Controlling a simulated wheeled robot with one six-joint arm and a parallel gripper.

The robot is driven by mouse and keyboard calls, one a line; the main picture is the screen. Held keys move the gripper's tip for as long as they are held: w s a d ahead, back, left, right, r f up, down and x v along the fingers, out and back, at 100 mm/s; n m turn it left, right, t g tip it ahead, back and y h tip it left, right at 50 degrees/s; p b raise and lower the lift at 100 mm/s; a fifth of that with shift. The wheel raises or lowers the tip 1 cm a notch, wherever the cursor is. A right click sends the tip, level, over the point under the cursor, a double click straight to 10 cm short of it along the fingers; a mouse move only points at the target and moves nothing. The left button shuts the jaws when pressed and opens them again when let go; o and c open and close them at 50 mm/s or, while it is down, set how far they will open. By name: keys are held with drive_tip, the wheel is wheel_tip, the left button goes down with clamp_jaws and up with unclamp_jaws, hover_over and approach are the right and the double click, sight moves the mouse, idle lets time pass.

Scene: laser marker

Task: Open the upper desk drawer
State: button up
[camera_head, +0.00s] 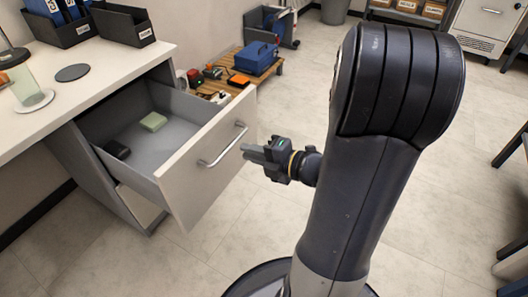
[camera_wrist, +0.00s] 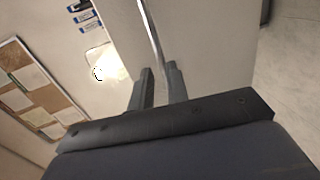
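The upper desk drawer (camera_head: 206,162) is pulled well out of the white desk (camera_head: 120,58), and its grey inside shows. Its light front carries a silver bar handle (camera_head: 222,146). The handle also shows in the wrist view (camera_wrist: 152,32), running down toward the space between my fingertips. My gripper (camera_head: 246,151) is just right of the handle in the head view, with a small gap visible between them. In the wrist view my gripper's two fingers (camera_wrist: 159,74) stand apart with nothing clearly clamped between them. Whether they touch the handle is hard to tell.
A glass (camera_head: 24,88) stands on the desk.

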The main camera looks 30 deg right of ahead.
sight(231, 147)
drive_tip(key=shift+p+v, duration=0.35)
drive_tip(key=shift+v, duration=1.55)
drive_tip(key=shift+w+a+f, duration=0.1)
drive_tip(key=shift+a, duration=0.05)
drive_tip(key=b+x, duration=0.2)
drive_tip(key=x, duration=0.7)
drive_tip(key=shift+b, duration=0.4)
drive_tip(key=shift+x, duration=0.8)
